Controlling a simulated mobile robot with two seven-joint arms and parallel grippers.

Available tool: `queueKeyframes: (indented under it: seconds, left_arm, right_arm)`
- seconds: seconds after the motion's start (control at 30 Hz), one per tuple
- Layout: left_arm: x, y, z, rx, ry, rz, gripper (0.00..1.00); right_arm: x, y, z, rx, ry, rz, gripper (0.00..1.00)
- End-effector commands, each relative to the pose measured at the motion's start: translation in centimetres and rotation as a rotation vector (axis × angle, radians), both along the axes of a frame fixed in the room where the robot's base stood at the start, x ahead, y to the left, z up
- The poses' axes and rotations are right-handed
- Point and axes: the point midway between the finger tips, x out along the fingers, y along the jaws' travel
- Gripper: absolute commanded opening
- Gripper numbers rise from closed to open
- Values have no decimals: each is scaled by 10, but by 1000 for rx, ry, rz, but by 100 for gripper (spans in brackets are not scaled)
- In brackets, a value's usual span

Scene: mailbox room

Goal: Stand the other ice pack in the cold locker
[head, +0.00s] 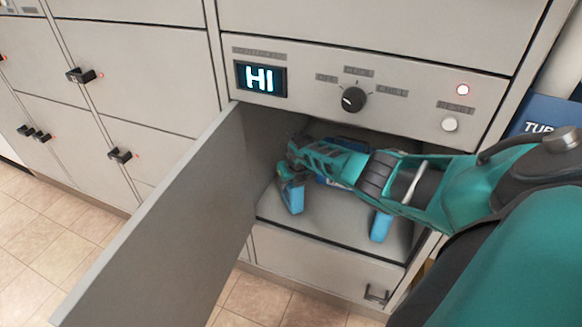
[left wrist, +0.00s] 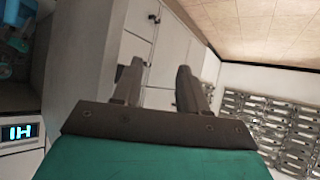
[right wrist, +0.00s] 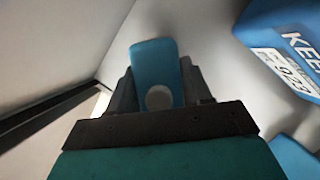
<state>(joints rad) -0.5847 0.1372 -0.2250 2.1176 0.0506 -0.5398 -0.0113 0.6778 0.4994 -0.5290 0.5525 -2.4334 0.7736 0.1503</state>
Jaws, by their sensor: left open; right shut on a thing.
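The cold locker (head: 330,222) stands open under a panel with a lit "HI" display. My right arm reaches into it. My right gripper (head: 292,172) is shut on a blue ice pack (head: 291,198), low over the locker floor on the left. Whether the pack touches the floor I cannot tell. In the right wrist view this ice pack (right wrist: 153,62) is upright between the fingers. A second blue ice pack (head: 381,226) stands at the locker's right front. A blue labelled box (right wrist: 285,45) is behind, mostly hidden by my arm in the head view. My left gripper (left wrist: 158,88) is open and empty, outside the locker.
The locker door (head: 175,225) is swung open toward me on the left. The control panel has a knob (head: 353,99), a red light and a white button (head: 449,124). Closed lockers (head: 140,75) line the left. A blue object marked "TUB" (head: 540,118) is at right.

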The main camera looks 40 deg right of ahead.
Motion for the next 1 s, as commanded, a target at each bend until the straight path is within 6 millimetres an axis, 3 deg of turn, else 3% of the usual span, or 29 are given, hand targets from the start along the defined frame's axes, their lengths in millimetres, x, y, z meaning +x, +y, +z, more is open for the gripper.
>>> queueKeyframes:
  seconds: [0.2, 0.23, 0.47, 0.77, 1.0]
  left_arm:
    - [1, -1, -3, 0, -4, -2, 43]
    - [1, -1, -1, 0, -3, -2, 43]
    - [1, 0, -1, 3, -4, -3, 43]
    - [1, 0, 2, 5, -6, -5, 43]
    - [3, 4, 24, 12, -22, 3, 43]
  right_arm:
    - [1, 0, -2, -1, -3, 0, 5]
    - [0, 0, -2, 0, -1, -1, 52]
    - [0, 0, -1, 0, -1, -1, 74]
    - [0, 0, 1, 0, -1, -1, 75]
    - [-8, 2, 26, -2, 0, 1, 75]
